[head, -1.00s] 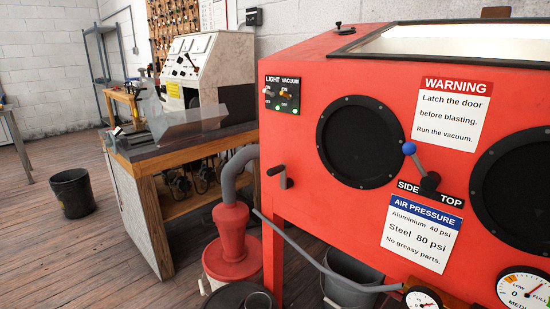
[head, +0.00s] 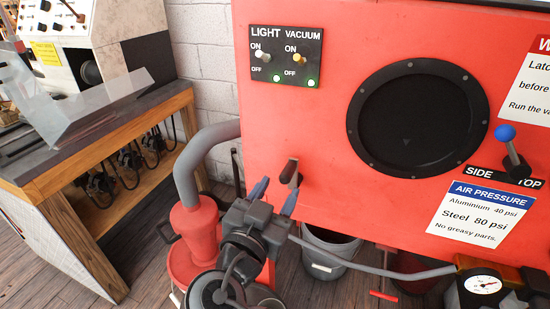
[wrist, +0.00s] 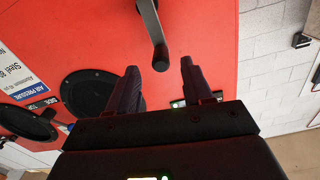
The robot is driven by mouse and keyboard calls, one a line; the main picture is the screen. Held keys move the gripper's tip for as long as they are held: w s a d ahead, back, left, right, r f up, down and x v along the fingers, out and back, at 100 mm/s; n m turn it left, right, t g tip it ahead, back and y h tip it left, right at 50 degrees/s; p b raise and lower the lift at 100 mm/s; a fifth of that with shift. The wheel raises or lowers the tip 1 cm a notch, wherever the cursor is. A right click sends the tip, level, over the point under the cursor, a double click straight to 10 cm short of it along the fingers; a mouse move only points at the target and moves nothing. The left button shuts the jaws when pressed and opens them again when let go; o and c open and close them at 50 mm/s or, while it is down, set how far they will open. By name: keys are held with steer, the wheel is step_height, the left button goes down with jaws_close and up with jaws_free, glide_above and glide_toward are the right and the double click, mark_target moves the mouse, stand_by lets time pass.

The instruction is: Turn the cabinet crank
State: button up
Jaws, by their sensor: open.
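The cabinet crank (head: 291,173) is a small dark grey arm with a handle, on the lower left of the red blasting cabinet's front (head: 310,130). In the wrist view the crank (wrist: 152,28) comes down from the top edge, and its handle end appears between my fingertips. My gripper (head: 274,196) is open and empty, just below the crank in the head view. In the wrist view its two dark fingers (wrist: 159,68) point at the red panel on either side of the handle's end. I cannot tell whether either finger touches it.
A light and vacuum switch plate (head: 286,56) is above the crank. A blue-knobbed lever (head: 511,147) and a round black port (head: 415,115) are to the right. A grey hose (head: 188,160), a red separator (head: 196,230) and a bucket (head: 328,255) stand close below.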

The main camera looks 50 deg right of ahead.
mark_target(291, 169)
steer(key=shift+w+d+r, duration=0.15)
steer(key=shift+d+r, duration=0.05)
steer(key=shift+d, duration=0.05)
steer(key=p+x, duration=0.1)
steer(key=x, duration=0.5)
steer(key=shift+p, duration=0.4)
steer(key=shift+w+d+f, duration=0.1)
steer(key=shift+w+d, duration=0.15)
steer(key=shift+d, duration=0.35)
steer(key=shift+c, duration=0.3)
jaws_close()
